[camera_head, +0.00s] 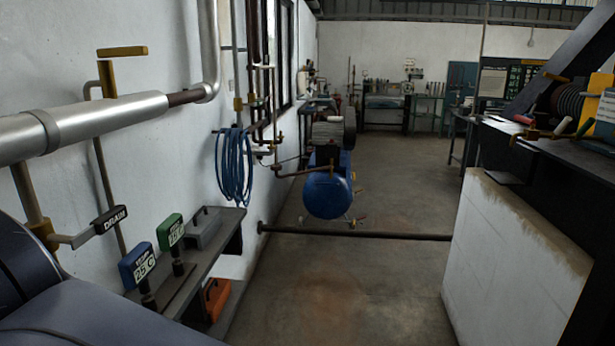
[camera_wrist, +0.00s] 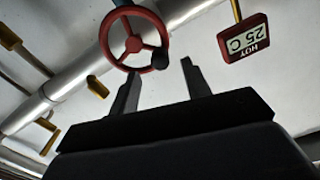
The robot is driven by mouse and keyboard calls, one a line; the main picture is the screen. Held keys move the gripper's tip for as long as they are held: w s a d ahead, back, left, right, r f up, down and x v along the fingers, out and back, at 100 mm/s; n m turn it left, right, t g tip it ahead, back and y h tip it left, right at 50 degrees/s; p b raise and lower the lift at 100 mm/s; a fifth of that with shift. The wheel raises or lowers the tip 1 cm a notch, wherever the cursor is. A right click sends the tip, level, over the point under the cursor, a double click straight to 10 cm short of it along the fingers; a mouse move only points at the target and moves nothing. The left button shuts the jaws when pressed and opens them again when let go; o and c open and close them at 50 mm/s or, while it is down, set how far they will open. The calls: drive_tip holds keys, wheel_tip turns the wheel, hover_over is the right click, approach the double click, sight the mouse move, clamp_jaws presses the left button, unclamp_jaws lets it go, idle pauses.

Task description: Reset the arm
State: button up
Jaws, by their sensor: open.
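My gripper (camera_wrist: 158,88) shows in the wrist view with its two dark fingers apart and nothing between them. A red handwheel (camera_wrist: 112,45) with a dark knob lies beyond the fingertips, up and to the left; I cannot tell how far off it is. A red gauge marked HOT 25 C (camera_wrist: 242,38) hangs at the upper right, apart from the gripper. The head view does not show my gripper; only a dark rounded part of my own body fills the lower left.
A silver pipe (camera_head: 110,115) runs along the left wall, with a DRAIN handle (camera_head: 108,219) below. A shelf (camera_head: 205,258) holds a blue gauge (camera_head: 138,265) and a green gauge (camera_head: 170,231). A low dark pipe (camera_head: 355,234) crosses the floor before the blue compressor tank (camera_head: 328,194). A block wall (camera_head: 510,250) stands right.

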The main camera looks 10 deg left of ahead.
drive_tip(key=d, duration=0.6)
drive_tip(key=a+p, duration=0.1)
drive_tip(key=a, duration=1)
drive_tip(key=shift+a, duration=0.15)
drive_tip(key=w+f+m+p, duration=0.1)
drive_tip(key=w+m+p, duration=0.2)
drive_tip(key=m, duration=1.9)
drive_tip(key=w, duration=0.4)
drive_tip(key=shift+d+m, duration=0.2)
drive_tip(key=shift+m, duration=0.1)
